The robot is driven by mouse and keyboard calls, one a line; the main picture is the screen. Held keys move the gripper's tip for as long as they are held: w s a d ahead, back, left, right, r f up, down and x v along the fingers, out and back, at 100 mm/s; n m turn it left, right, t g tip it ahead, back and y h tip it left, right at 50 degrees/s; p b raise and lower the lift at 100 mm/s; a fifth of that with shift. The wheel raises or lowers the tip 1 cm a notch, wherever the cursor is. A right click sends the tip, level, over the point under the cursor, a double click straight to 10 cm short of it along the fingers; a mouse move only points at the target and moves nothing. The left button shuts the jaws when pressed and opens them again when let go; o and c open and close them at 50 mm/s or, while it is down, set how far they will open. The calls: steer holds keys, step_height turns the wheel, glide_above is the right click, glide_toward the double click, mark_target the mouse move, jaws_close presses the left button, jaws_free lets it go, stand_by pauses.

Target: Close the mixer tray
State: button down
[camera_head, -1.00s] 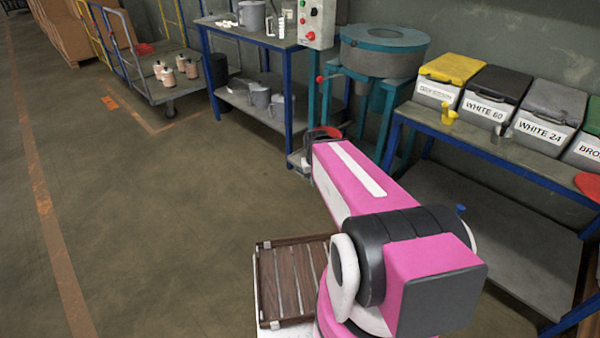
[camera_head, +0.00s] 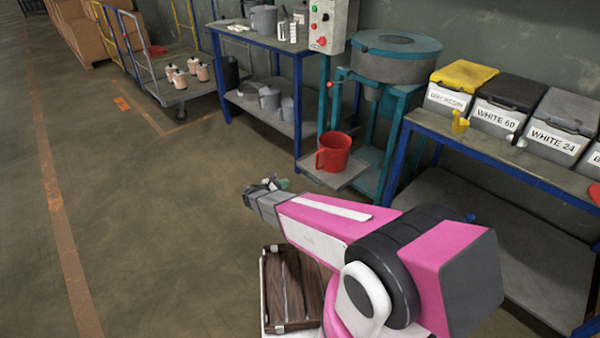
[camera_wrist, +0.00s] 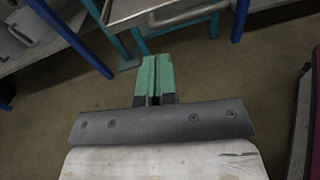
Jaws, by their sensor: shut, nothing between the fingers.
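The mixer (camera_head: 393,58) is a grey drum with a teal rim on a teal stand. Its grey tray (camera_head: 343,179) juts out low at the front of the stand, and a red bucket (camera_head: 334,152) stands on it. My gripper (camera_head: 270,183) is left of the tray in the head view, apart from it. In the wrist view its green fingers (camera_wrist: 154,80) are shut together and empty. A grey surface with a pale metal edge (camera_wrist: 188,14) and teal supports lies beyond the fingertips; I cannot tell for certain that it is the tray.
A blue workbench (camera_head: 262,38) with pots and a control box (camera_head: 329,24) stands left of the mixer. A blue-framed table (camera_head: 490,150) with labelled bins stands right. A trolley (camera_head: 188,88) is at the back left. The floor at left is clear.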

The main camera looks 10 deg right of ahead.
steer(key=w+a+f+n+t, duration=0.1)
steer(key=a+n+t, duration=0.1)
steer(key=a, duration=0.1)
glide_toward(304, 169)
steer(key=x, duration=0.7)
steer(key=shift+w+d, duration=0.1)
steer(key=shift+w, duration=0.15)
